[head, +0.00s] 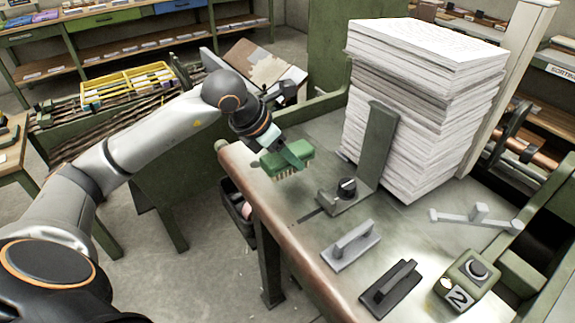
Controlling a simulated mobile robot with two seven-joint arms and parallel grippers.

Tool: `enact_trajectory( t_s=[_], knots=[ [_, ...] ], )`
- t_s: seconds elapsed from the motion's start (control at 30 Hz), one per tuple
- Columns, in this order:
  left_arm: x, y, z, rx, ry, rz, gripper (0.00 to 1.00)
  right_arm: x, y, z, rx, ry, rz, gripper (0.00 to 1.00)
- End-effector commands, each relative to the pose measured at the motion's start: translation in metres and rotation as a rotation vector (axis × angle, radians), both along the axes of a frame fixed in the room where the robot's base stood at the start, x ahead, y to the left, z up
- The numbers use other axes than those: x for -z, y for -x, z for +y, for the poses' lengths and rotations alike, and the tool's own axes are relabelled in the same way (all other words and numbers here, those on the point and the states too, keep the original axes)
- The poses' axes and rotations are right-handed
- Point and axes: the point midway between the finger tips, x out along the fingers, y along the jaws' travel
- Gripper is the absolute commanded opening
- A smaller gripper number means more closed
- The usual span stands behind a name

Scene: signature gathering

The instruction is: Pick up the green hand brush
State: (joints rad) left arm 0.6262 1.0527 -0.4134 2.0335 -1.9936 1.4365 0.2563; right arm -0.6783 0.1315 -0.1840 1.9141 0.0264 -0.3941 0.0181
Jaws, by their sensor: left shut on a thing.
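The green hand brush (292,158) has a green body with pale bristles pointing down. It is near the left edge of the grey metal worktable (322,277). My left gripper (279,147) reaches in from the left and is shut on the brush, coming from above and behind it. The brush seems to be a little above the table top, though I cannot tell the gap exactly. The fingertips are partly hidden against the green body. My right gripper is not in view.
A tall paper stack (425,100) stands behind a green upright bracket (378,145) with a black knob (347,187). A grey handled block (351,246), a black handled block (390,288) and a green numbered box (468,283) lie nearer. The table's left front corner is clear.

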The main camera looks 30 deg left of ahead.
Motion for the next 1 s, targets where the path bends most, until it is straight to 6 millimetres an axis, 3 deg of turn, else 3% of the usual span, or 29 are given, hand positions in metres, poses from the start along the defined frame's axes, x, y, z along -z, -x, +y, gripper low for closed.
enact_trajectory(
  t_s=[0.2, 0.4, 0.63, 1.0],
  knots=[
    [-0.057, 0.036, -0.03, 0.009, -0.002, -0.012, 0.0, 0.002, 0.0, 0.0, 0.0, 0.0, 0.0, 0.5],
    [-0.075, 0.075, -0.062, 0.01, -0.002, -0.007, 0.0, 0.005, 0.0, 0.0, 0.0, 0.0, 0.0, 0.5],
    [-0.089, 0.099, -0.081, 0.006, -0.001, -0.002, 0.0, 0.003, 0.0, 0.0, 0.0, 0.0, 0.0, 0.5],
    [-0.091, 0.105, -0.086, 0.003, -0.001, 0.001, 0.0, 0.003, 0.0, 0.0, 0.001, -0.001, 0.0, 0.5]
  ],
)
